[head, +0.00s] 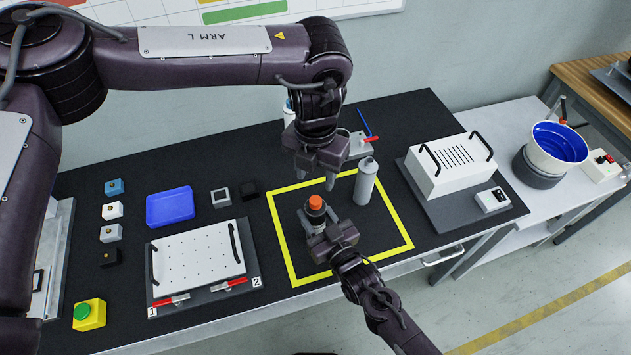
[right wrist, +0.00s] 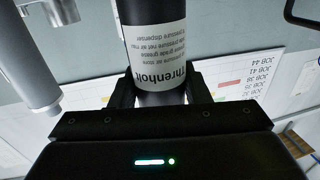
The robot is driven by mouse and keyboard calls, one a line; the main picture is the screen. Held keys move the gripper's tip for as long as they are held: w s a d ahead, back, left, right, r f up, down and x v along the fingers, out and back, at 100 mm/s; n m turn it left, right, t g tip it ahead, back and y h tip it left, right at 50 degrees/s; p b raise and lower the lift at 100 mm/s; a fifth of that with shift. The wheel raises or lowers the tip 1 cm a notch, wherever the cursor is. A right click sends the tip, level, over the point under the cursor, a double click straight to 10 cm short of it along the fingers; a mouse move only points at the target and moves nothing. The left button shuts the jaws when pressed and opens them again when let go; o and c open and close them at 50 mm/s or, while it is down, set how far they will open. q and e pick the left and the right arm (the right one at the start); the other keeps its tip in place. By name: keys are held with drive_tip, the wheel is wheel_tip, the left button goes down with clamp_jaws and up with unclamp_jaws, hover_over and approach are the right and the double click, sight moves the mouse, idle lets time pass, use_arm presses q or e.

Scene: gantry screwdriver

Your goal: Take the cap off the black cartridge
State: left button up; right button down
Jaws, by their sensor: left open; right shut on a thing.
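The black cartridge (head: 314,217) stands inside the yellow square, its orange cap (head: 316,203) on top. My right gripper (head: 320,234) is shut on the cartridge body from the front. In the right wrist view its two fingers (right wrist: 160,92) sit on either side of the dark cartridge, whose white printed label (right wrist: 155,45) shows beyond them. The orange cap is out of that view. My left gripper (head: 316,182) is open and empty, pointing down above the cap. I cannot tell the exact gap between its fingertips and the cap.
A grey cylinder (head: 365,181) stands close right of the cartridge; it also shows in the right wrist view (right wrist: 38,55). A white plate (head: 197,257) with handles and a blue tray (head: 170,207) lie left. A white slotted box (head: 452,168) stands right. The square's front right is clear.

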sight(316, 200)
use_arm(q)
drive_tip(key=m, duration=1.7)
drive_tip(key=shift+m, duration=0.3)
drive_tip(key=m, duration=0.4)
drive_tip(key=shift+m, duration=0.3)
drive_tip(key=shift+f, duration=4)
clamp_jaws()
